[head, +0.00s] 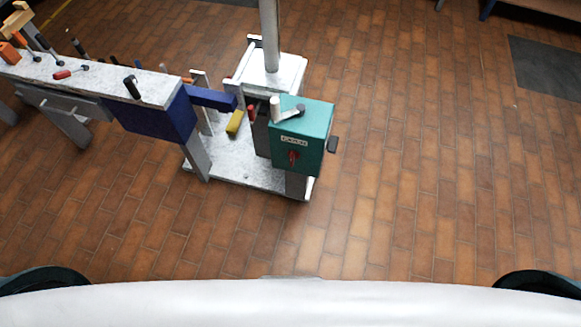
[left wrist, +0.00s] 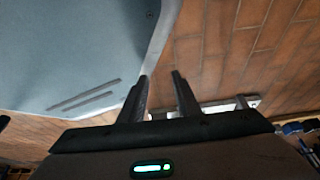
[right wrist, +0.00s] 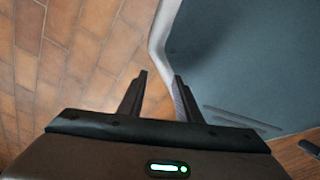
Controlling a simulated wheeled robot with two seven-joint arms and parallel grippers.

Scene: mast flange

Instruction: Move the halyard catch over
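A teal box (head: 301,138) stands at the front of a pale stand, near the grey mast (head: 270,35). On its top are a pale upright cylinder (head: 275,109) and a grey lever (head: 288,114) with a dark end. Its front carries a small label and a red knob (head: 293,158); a dark block (head: 333,144) sticks out at its right. I cannot tell which part is the halyard catch. My left gripper (left wrist: 160,76) is open and empty. My right gripper (right wrist: 160,75) is also open and empty. Neither gripper shows in the head view, and both are away from the box.
A pale bench (head: 110,82) with several tools runs in from the left. A blue beam (head: 211,98) and a yellow block (head: 235,122) sit between bench and box. The brick floor (head: 420,180) is clear right of the stand; a dark mat (head: 548,68) lies at far right.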

